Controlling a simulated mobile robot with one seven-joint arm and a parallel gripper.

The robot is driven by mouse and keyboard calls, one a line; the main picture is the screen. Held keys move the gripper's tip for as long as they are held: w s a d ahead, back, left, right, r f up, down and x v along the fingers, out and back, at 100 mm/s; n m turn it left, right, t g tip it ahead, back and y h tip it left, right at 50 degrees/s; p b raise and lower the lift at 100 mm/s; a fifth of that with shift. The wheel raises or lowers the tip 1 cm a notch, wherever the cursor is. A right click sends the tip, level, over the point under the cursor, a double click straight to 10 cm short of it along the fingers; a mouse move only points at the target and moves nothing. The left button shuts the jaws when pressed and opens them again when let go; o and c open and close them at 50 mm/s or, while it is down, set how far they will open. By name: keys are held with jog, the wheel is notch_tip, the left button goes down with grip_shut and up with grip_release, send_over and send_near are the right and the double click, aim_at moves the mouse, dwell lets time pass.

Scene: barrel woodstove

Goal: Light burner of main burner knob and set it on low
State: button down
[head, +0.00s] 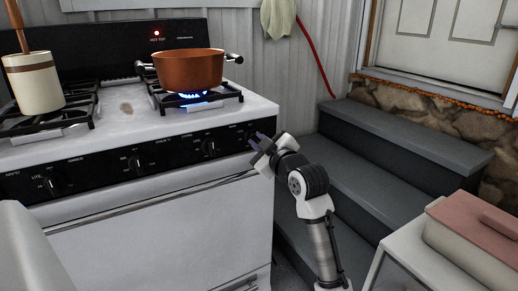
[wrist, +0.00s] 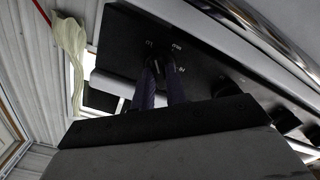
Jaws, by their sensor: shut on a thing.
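The white stove's black control panel (head: 95,170) carries a row of black knobs. My gripper (head: 258,143) is at the right end of that panel, with its fingers pointed at the panel. In the wrist view my gripper (wrist: 162,64) is shut around the end knob, which the fingers mostly hide; its setting cannot be read. A blue flame (head: 193,96) burns on the right burner under a copper pot (head: 188,69). The flame looks small. Another knob (head: 210,147) is just left of my gripper.
A cream crock (head: 34,82) with a wooden handle stands on the left burner grate. Grey steps (head: 390,150) rise right of the stove. A white table (head: 392,262) with a pink-lidded box (head: 480,225) is at the lower right. A cloth (head: 279,17) hangs on the wall.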

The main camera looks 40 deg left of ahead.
jog(key=shift+n+b, duration=0.5)
jog(key=shift+n, duration=0.5)
jog(key=c, duration=1.4)
grip_release()
jog(key=shift+c, duration=0.2)
jog(key=v, duration=1.4)
